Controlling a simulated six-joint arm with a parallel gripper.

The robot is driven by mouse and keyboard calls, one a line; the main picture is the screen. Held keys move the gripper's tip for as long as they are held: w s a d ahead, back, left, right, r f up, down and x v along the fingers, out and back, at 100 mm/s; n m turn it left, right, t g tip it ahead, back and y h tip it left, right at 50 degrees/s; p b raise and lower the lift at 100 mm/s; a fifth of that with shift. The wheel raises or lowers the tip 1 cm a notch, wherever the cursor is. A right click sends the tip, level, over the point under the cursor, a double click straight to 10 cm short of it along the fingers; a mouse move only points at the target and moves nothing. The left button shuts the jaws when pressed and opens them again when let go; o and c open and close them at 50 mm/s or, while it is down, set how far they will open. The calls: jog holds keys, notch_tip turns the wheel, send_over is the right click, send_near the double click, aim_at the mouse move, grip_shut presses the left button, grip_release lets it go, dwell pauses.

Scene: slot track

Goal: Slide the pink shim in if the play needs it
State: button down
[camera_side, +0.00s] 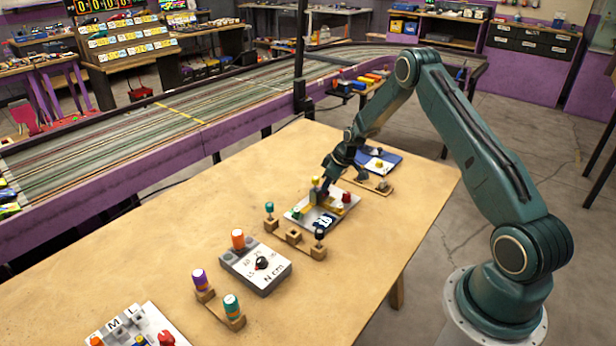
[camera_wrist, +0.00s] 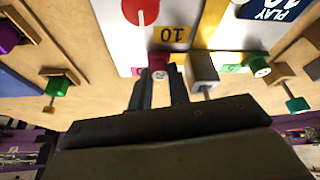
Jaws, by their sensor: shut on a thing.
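In the wrist view my gripper (camera_wrist: 160,78) points at the near edge of a white gauge plate (camera_wrist: 116,30). Its fingers are closed on a small pink piece (camera_wrist: 157,58), which looks like the pink shim, at that edge beside a yellow label marked 10. How far the piece sits in the slot is hidden. A grey block (camera_wrist: 203,68) stands just right of the fingers, with a green knob (camera_wrist: 259,64) beyond it. A blue PLAY label (camera_wrist: 272,10) is at the upper right. In the side view my gripper (camera_side: 323,190) is low over the plate (camera_side: 300,215).
A wooden holder (camera_side: 293,235) with green and dark knobs stands in front of the plate. A blue tray (camera_side: 383,161) and another wooden holder (camera_side: 368,181) lie behind. A grey torque box (camera_side: 256,270) is nearer.

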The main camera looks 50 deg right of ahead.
jog(key=shift+a, duration=0.25)
jog(key=c, duration=1.3)
grip_release()
jog(key=shift+a, duration=0.1)
jog(key=shift+d, duration=1.85)
jog(key=v, duration=1.4)
jog(key=shift+m+h, duration=0.3)
jog(key=shift+s+a+r, duration=0.7)
jog(key=shift+a+r, duration=1.4)
jog(key=shift+r, duration=0.35)
jog(key=shift+s+a+r, duration=0.7)
jog(key=shift+a+r, duration=1.4)
jog(key=shift+r, duration=0.35)
jog(key=shift+s+a+r, duration=0.7)
jog(key=shift+a+r, duration=1.4)
jog(key=shift+r, duration=0.35)
